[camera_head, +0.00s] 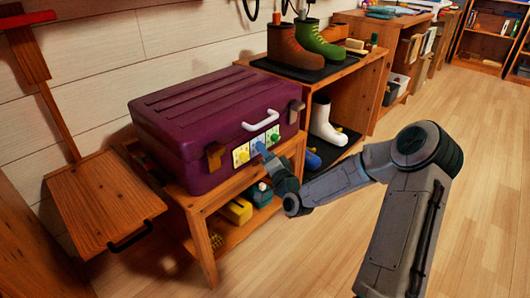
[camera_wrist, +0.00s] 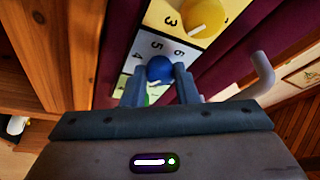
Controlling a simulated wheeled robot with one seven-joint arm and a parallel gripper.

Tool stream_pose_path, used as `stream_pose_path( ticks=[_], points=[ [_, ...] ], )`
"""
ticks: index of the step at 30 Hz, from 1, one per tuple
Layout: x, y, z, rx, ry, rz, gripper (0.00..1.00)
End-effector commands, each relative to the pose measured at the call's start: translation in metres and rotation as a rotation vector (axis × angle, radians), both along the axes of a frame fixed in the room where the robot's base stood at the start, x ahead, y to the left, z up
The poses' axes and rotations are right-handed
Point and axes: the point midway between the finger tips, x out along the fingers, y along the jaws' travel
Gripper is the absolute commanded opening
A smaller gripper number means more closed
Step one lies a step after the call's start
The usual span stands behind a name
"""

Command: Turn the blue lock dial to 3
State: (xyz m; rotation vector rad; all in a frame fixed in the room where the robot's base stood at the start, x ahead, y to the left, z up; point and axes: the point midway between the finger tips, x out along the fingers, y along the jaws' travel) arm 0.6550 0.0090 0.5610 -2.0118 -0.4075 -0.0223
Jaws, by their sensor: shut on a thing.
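A purple suitcase (camera_head: 200,125) with a white handle (camera_head: 260,120) lies on a wooden bench. Its front has a yellow dial (camera_head: 241,154), a blue-dial plate and a green dial (camera_head: 276,138) side by side. My gripper (camera_head: 264,151) reaches the middle plate and covers most of it. In the wrist view the blue dial (camera_wrist: 159,68) sits between my two fingers, which are shut on it. The printed numbers 5, 6 and 4 show around it; its pointer cannot be made out. The yellow dial (camera_wrist: 203,16) shows a white pointer beside a 3. Green (camera_wrist: 151,97) shows below the fingers.
The handle (camera_wrist: 262,75) juts out right of my fingers in the wrist view. Bronze latches (camera_head: 215,157) flank the dials. The bench shelf (camera_head: 238,232) holds several small things. A shelf with boots (camera_head: 318,40) stands to the right. The floor (camera_head: 480,160) is open.

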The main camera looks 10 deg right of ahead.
Motion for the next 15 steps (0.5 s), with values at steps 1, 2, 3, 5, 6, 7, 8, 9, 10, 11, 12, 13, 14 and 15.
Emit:
stream_pose_path(
  ticks=[1,2,3,5,6,7,8,9,10,11,12,13,14,15],
  points=[
    [0.0012,-0.0024,0.0014,0.000,-0.003,-0.006,0.04],
    [0.0012,-0.0023,0.0014,0.000,-0.003,-0.006,0.04],
    [0.0011,-0.0023,0.0013,0.001,-0.003,-0.006,0.38],
    [0.0010,-0.0019,0.0011,0.001,-0.002,-0.005,0.48],
    [0.0009,-0.0014,0.0009,0.000,-0.002,-0.004,0.48],
    [0.0008,-0.0010,0.0009,0.001,-0.002,-0.003,0.48],
    [0.0007,-0.0005,0.0007,0.001,-0.001,-0.003,0.48],
    [0.0006,0.0000,0.0006,0.001,-0.002,-0.001,0.48],
    [0.0005,0.0003,0.0006,0.001,-0.001,0.000,0.48],
    [0.0005,0.0006,0.0005,0.001,-0.001,0.000,0.48],
    [0.0002,0.0007,0.0004,0.001,-0.001,0.001,0.48],
    [-0.0002,0.0006,0.0003,0.001,-0.001,0.001,0.48],
    [-0.0012,0.0003,0.0003,0.001,0.000,0.000,0.48],
    [-0.0034,-0.0004,0.0000,0.001,0.000,0.000,0.48]
  ],
)
